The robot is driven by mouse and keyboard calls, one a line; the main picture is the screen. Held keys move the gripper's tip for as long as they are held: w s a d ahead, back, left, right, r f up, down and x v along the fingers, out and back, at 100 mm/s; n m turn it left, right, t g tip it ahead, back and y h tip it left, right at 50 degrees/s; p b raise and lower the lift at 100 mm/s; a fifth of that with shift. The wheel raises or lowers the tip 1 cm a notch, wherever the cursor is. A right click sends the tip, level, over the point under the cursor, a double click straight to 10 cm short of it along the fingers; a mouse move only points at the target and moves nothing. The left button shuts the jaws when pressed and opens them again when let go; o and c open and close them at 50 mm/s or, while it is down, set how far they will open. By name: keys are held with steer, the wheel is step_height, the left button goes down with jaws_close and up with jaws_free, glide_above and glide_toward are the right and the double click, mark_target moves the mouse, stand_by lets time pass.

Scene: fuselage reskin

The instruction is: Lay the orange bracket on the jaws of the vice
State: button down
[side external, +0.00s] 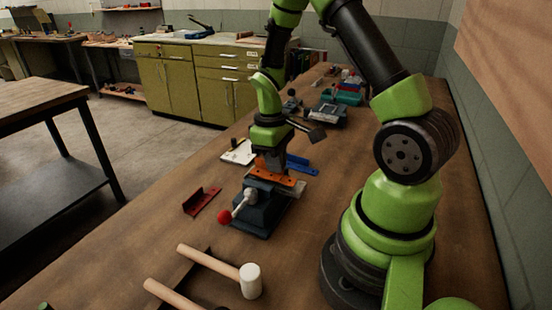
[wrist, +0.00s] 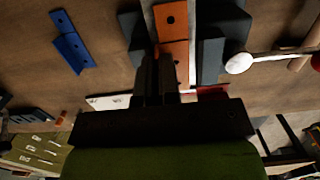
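The orange bracket (side external: 285,180) is at the top of the vice (side external: 262,212), across its jaws; whether it rests fully on them or sits just above I cannot tell. In the wrist view the bracket (wrist: 171,18) shows a dark hole and lies between the dark blocks of the vice (wrist: 211,57). My gripper (side external: 270,160) points down over the bracket. In the wrist view its dark fingers (wrist: 158,72) are close together at the bracket's left edge and seem closed on its upright flange, which they mostly hide.
A white-headed mallet (side external: 249,281) lies in front.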

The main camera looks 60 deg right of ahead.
steer(key=shift+f, duration=0.3)
steer(key=c, duration=1.3)
jaws_free()
steer(key=shift+o, duration=0.2)
steer(key=r, duration=0.6)
steer(key=w+r, duration=0.1)
steer(key=r, duration=0.2)
steer(key=shift+r, duration=0.4)
steer(key=s+a+r+m+t+y, duration=0.2)
steer(key=s+a+r+m+t, duration=0.2)
steer(key=s+a+r+t, duration=0.4)
steer(key=s+a+r, duration=0.2)
steer(key=a+r, duration=0.3)
steer(key=a, duration=0.1)
